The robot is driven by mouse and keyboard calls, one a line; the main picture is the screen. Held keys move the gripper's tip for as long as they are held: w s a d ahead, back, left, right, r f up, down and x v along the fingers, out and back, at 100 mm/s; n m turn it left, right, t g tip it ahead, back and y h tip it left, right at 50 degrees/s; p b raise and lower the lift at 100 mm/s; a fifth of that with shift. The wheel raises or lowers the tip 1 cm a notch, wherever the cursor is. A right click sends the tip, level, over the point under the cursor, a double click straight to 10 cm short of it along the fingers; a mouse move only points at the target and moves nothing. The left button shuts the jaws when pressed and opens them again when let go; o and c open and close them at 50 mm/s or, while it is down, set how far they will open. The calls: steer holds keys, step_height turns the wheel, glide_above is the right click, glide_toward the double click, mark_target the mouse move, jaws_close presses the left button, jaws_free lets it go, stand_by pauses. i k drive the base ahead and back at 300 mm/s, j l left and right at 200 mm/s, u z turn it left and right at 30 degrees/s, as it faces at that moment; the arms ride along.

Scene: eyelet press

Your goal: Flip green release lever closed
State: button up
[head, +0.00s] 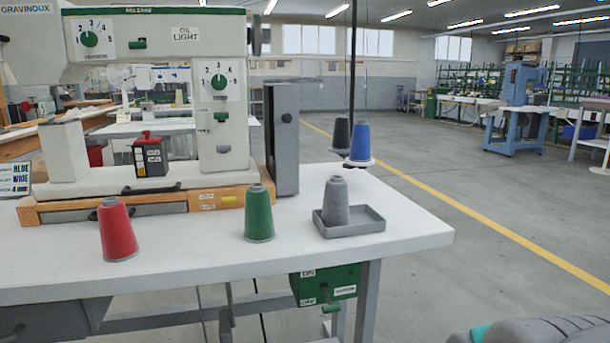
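An off-white sewing-type machine (222,140) stands on the white table. My gripper is not in view; only a grey and teal part of mine shows at the bottom right.
On the white table (400,232) stand a red cone (117,230), a green cone (259,213) and a grey cone (336,202) in a grey tray (372,222). A grey upright box (282,140) is beside the machine.

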mark_target(142, 44)
steer(key=u, duration=1.3)
